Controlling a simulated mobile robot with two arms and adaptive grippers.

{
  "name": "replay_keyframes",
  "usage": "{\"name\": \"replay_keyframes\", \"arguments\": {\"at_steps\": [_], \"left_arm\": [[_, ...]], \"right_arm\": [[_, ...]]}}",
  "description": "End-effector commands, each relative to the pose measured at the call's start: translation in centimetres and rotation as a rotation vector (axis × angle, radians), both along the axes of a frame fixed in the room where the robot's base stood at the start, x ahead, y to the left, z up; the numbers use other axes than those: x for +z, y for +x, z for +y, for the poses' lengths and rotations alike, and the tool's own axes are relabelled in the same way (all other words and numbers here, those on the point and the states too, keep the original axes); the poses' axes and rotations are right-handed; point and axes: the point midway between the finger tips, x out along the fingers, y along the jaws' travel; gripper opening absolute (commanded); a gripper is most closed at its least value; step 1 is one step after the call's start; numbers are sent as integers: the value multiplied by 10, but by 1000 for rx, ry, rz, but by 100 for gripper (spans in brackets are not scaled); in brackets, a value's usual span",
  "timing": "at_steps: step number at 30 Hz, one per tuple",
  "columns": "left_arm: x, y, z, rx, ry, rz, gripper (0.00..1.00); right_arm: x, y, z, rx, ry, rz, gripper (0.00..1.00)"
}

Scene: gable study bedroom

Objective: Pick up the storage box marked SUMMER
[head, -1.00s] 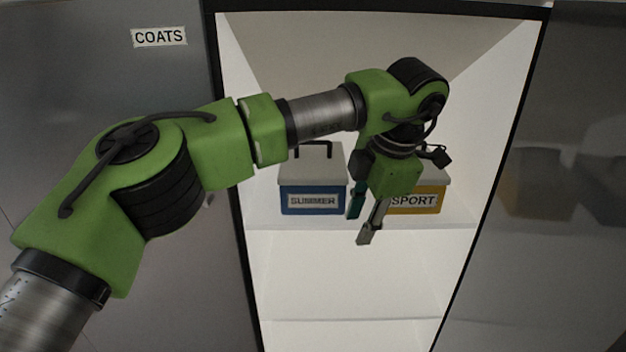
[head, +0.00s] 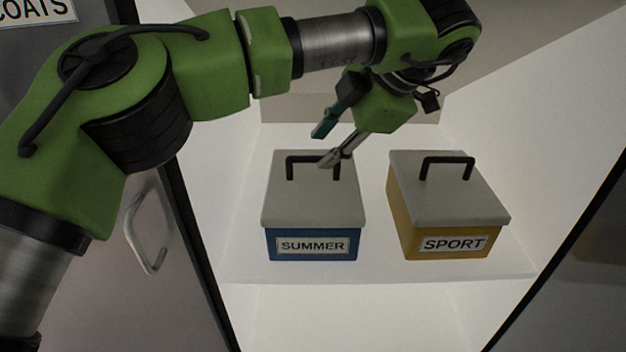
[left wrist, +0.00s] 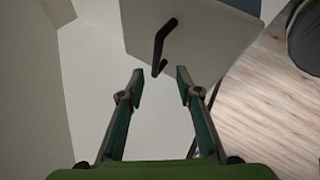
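The SUMMER box (head: 312,246) is blue with a light grey lid and a black bar handle (head: 303,158). It sits upright on a white shelf, its label facing me. My left gripper (head: 323,148) is open and empty, pointing down and left over the back of the lid. One fingertip overlaps the right part of the handle in the head view. In the left wrist view the handle (left wrist: 160,45) stands just beyond the two spread fingertips (left wrist: 160,78), roughly in line with the gap; contact cannot be told. My right gripper is out of view.
A yellow SPORT box (head: 455,243) with a grey lid stands to the right, with a gap between. White cabinet walls close in the sides and back. A door with a metal handle (head: 148,232) is at left. Wooden floor (left wrist: 265,100) shows in the wrist view.

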Motion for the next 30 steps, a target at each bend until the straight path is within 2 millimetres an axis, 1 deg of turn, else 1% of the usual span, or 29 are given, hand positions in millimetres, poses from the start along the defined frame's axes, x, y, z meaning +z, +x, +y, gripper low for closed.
{"name": "replay_keyframes", "arguments": {"at_steps": [2, 13, 18, 21, 28, 29, 30], "left_arm": [[-1, 0, 0, -1, 0, 0, 32], [-29, 16, 12, 0, 0, 1, 32], [-51, 30, 19, 2, -1, 2, 32], [-60, 35, 24, 0, -2, 2, 32], [-61, 36, 25, -1, -2, 0, 32], [-61, 36, 25, -1, -2, 0, 27], [-61, 36, 25, -1, -2, 0, 16]], "right_arm": [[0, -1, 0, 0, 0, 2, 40], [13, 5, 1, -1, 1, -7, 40], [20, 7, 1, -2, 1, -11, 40], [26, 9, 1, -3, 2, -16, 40], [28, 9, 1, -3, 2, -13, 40], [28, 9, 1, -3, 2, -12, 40], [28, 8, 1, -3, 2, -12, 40]]}}
